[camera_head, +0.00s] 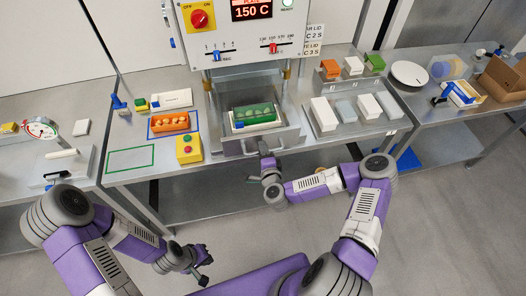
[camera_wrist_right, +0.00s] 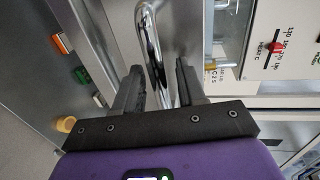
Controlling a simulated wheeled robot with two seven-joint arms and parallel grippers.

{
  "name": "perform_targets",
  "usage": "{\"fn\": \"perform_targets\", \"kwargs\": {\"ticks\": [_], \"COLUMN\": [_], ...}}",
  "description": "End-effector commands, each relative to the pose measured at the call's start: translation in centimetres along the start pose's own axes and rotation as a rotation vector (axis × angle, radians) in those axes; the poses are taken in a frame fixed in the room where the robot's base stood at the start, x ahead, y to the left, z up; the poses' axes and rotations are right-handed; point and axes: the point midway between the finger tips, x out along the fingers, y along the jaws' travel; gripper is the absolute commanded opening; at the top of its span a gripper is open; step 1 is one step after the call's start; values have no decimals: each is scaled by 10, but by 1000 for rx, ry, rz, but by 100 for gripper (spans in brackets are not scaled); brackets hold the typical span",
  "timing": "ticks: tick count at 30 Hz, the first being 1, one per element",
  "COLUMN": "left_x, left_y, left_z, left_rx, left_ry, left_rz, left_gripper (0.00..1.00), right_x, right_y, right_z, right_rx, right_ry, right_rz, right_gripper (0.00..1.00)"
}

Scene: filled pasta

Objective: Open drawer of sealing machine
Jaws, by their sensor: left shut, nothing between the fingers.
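The sealing machine (camera_head: 238,50) stands at the back centre. Its metal drawer (camera_head: 232,148) sits below the heating head, with a green-filled tray (camera_head: 252,115) visible in it. My right gripper (camera_head: 265,155) is at the drawer's front. In the right wrist view the chrome handle bar (camera_wrist_right: 154,45) runs between the two fingers of my right gripper (camera_wrist_right: 160,85). The fingers are apart, with gaps beside the bar. My left gripper (camera_head: 204,268) is shut and empty, low in front of the table, away from the machine.
An orange-filled tray (camera_head: 169,122) lies in a blue outline left of the drawer, next to a yellow button box (camera_head: 188,148). An empty green outline (camera_head: 130,159) is further left. White boxes (camera_head: 324,114) stand in a rack to the right. Floor in front is clear.

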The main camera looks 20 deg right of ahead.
Motion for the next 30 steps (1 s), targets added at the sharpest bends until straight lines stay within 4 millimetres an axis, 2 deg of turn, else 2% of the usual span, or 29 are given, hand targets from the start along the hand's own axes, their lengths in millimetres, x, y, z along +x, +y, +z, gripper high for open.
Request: {"fn": "perform_targets", "kwargs": {"ticks": [5,12,18,30], "left_x": [0,2,3,3], "left_y": [0,-1,-1,-1], "left_z": [0,0,0,0], "left_rx": [0,0,0,0], "left_ry": [0,0,0,0], "left_rz": [0,0,0,0], "left_gripper": [0,0,0,0], "right_x": [-11,-49,-72,-76], "right_y": [1,0,0,0], "right_z": [1,0,0,0], "right_rx": [0,0,0,0], "right_ry": [-3,-2,-1,1], "right_rz": [2,1,1,0], "right_gripper": [40,40,40,40]}}
